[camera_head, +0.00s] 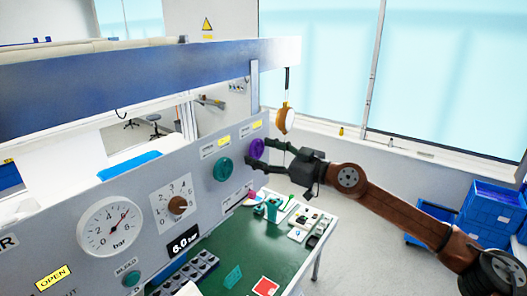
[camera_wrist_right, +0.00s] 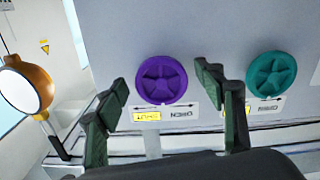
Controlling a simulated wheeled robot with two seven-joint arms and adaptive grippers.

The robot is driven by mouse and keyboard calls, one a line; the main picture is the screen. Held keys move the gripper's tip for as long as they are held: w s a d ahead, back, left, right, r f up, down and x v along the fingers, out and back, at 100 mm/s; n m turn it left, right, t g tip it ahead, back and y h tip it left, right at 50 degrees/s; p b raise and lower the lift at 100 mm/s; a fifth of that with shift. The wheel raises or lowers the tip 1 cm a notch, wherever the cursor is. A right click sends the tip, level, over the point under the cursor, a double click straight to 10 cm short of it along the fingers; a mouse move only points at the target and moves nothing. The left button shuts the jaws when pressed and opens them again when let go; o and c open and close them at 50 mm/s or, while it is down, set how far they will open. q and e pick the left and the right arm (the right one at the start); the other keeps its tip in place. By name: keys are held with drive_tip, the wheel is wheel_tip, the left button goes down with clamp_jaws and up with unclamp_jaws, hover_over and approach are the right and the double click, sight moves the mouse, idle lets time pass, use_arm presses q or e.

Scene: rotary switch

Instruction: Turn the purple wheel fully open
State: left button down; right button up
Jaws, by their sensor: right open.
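The purple wheel (camera_head: 257,148) is a round knob on the grey panel, at the panel's right end in the head view. In the right wrist view the purple wheel (camera_wrist_right: 161,80) faces me, with a yellow label and an arrow strip under it in the picture. My right gripper (camera_head: 259,153) is open, its fingertips at the wheel in the head view. In the right wrist view its dark green fingers appear on either side of the wheel; I cannot tell whether they touch it. My left gripper is out of view.
A teal wheel (camera_head: 223,169) sits beside the purple one on the panel. A gauge (camera_head: 110,227) and a rotary selector (camera_head: 173,204) are further left. An orange lamp (camera_head: 284,121) hangs near the gripper. A green table (camera_head: 215,272) with small items stands below.

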drive_tip(key=shift+c, duration=0.6)
drive_tip(key=c, duration=1)
drive_tip(key=shift+c, duration=0.2)
